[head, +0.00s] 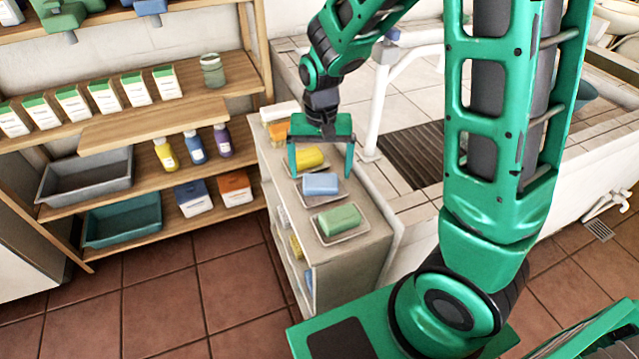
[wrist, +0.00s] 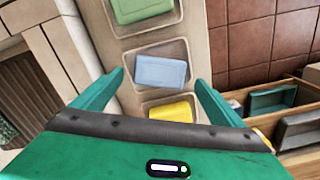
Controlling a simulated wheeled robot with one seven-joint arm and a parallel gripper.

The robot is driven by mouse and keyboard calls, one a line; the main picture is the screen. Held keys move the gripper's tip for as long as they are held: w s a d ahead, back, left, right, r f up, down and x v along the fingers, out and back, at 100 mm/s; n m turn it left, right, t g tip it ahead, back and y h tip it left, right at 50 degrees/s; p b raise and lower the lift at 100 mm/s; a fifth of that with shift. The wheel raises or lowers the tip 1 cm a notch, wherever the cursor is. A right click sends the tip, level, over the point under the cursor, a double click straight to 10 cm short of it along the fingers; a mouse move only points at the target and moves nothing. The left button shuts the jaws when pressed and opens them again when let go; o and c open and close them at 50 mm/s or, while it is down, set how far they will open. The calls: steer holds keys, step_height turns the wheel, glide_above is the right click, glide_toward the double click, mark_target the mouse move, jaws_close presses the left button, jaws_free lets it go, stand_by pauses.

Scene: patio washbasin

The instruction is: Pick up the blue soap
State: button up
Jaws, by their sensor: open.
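The blue soap (head: 320,184) is a pale blue block lying in a shallow dish on top of a narrow cabinet. It lies between a green soap (head: 339,219) and a yellow soap (head: 309,158), each in its own dish. My gripper (head: 320,174) is open above the cabinet top, around the yellow and blue soaps as seen in the head view. In the wrist view the blue soap (wrist: 160,71) shows ahead, between and a little beyond my open fingertips (wrist: 158,78). Nothing is held. The wrist view partly hides the yellow soap (wrist: 172,110) behind my gripper's body.
An orange soap (head: 278,130) sits at the cabinet's far end. The cabinet (head: 360,250) has lower shelves with more soaps. Wooden shelves (head: 180,120) with cartons, bottles and bins stand at left. A white post (head: 378,110) and tiled washbasin counter (head: 400,180) are close at right.

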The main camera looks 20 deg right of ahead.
steer(key=shift+f, duration=1.3)
steer(key=c, duration=1.4)
steer(key=shift+o, duration=0.2)
steer(key=shift+r, duration=0.15)
steer(key=shift+r, duration=0.45)
steer(key=r, duration=0.2)
steer(key=a+r, duration=0.1)
steer(key=shift+s+r, duration=0.25)
steer(key=shift+r, duration=0.15)
steer(key=s+a+r, duration=0.5)
steer(key=a+r, duration=0.1)
steer(key=a, duration=0.3)
steer(key=shift+s, duration=0.2)
